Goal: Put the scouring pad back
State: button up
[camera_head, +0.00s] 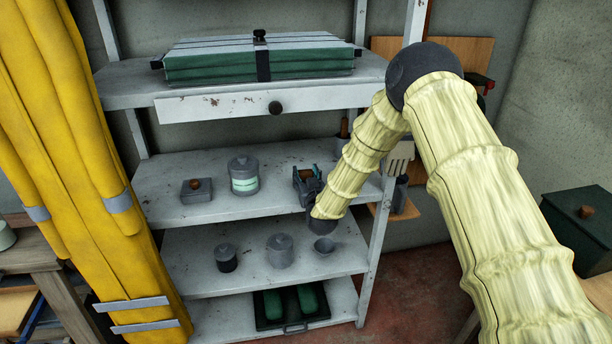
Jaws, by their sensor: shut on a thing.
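My gripper (307,180) is over the right part of the middle shelf (225,206), with my arm reaching in from the right. It is shut on a small brown-and-green thing that looks like the scouring pad (306,174). The fingers hide much of it. I cannot tell whether it touches the shelf board.
On the same shelf stand a grey canister with a pale green band (244,176) and a small grey box with a brown knob (196,190). A drawer (245,103) hangs above. A shelf post (375,245) is close to my arm.

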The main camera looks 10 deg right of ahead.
jog(key=o, duration=1)
jog(key=shift+f, duration=0.1)
